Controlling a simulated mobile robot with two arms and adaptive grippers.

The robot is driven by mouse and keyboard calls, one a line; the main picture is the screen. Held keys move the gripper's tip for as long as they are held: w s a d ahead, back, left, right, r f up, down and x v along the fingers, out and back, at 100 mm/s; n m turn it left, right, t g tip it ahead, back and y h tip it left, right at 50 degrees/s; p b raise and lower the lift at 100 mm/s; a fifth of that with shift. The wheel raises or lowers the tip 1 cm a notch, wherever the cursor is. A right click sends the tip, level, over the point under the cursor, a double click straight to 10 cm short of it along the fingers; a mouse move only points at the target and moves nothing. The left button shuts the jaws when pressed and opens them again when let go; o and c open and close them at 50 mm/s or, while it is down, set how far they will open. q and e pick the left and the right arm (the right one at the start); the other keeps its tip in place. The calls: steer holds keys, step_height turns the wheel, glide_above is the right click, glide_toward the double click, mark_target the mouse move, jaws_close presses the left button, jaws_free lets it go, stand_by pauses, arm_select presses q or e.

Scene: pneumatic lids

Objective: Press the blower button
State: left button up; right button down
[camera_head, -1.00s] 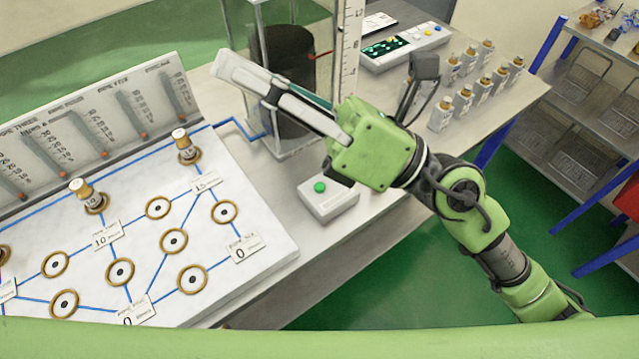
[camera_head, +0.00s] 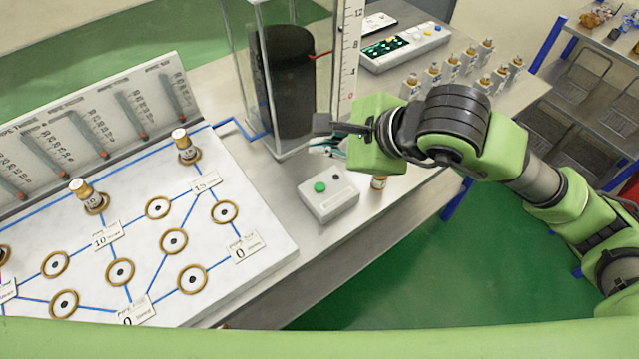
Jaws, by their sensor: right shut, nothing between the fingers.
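A small white box (camera_head: 333,204) with a green button (camera_head: 320,187) stands on the table right of the marble board. A small dark spot shows on its top beside the green button. My right gripper (camera_head: 325,138) is above and behind the box, in front of the clear tank, and clear of the button in the picture. Its fingers look shut and empty; they point left and are partly hidden by its green body. My left gripper is not in view.
A clear tank with a dark cylinder (camera_head: 290,80) and ruler stands behind the box. Several small bottles (camera_head: 453,66) and a control panel (camera_head: 405,45) are at the back right. One bottle (camera_head: 379,183) stands beside the box.

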mark_target(322, 189)
steer(key=shift+f, duration=0.1)
step_height(322, 189, down, 8)
steer(key=b, duration=0.4)
steer(key=shift+f+b, duration=0.35)
steer(key=shift+b, duration=0.35)
stand_by(1.1)
steer(key=shift+f+b, duration=0.4)
steer(key=shift+b, duration=0.4)
steer(key=shift+f+b, duration=0.45)
steer(key=shift+b, duration=0.2)
stand_by(0.5)
steer(key=shift+r, duration=0.9)
